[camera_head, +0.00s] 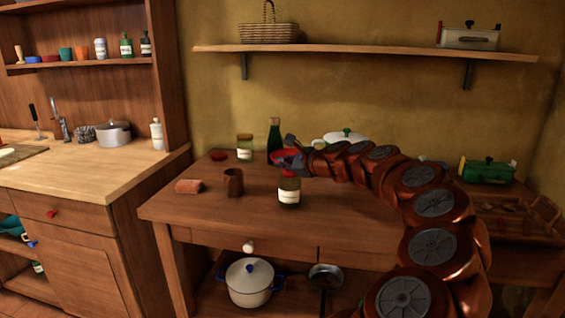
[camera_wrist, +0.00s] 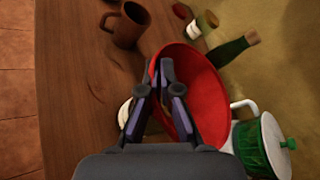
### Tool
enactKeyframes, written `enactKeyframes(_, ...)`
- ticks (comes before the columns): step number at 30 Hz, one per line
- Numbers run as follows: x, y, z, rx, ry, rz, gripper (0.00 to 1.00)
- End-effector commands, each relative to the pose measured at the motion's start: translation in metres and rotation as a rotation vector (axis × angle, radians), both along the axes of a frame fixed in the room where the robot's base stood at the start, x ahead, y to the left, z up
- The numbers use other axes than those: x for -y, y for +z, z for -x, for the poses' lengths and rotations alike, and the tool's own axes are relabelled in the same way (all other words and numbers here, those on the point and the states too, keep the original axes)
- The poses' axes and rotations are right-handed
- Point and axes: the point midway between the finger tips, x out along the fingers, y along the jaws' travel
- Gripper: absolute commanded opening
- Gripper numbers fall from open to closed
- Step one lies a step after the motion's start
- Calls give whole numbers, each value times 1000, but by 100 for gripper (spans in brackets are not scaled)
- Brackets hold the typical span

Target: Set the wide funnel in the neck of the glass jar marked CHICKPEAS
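The wide funnel is red; in the head view its red bowl (camera_head: 284,156) is just above a labelled jar (camera_head: 289,191) on the wooden counter. In the wrist view the funnel (camera_wrist: 205,90) is tilted, its bowl open toward the camera. My gripper (camera_wrist: 153,82) is shut on the funnel's rim, one finger inside the bowl and one outside. The funnel's spout is hidden, so I cannot tell whether it touches the jar. A second labelled jar (camera_head: 245,149) stands farther back. Neither label is readable here.
A brown mug (camera_head: 233,182), a terracotta block (camera_head: 188,186) and a red lid-like disc (camera_head: 218,155) are to the left. The counter's front left is clear.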

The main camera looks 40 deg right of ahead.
Motion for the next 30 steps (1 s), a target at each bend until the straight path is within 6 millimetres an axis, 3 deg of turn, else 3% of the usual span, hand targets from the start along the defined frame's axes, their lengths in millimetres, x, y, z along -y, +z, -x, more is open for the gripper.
enactKeyframes(25,0,-14,0,0,0,1,0)
enactKeyframes(30,0,-14,0,0,0,1,19)
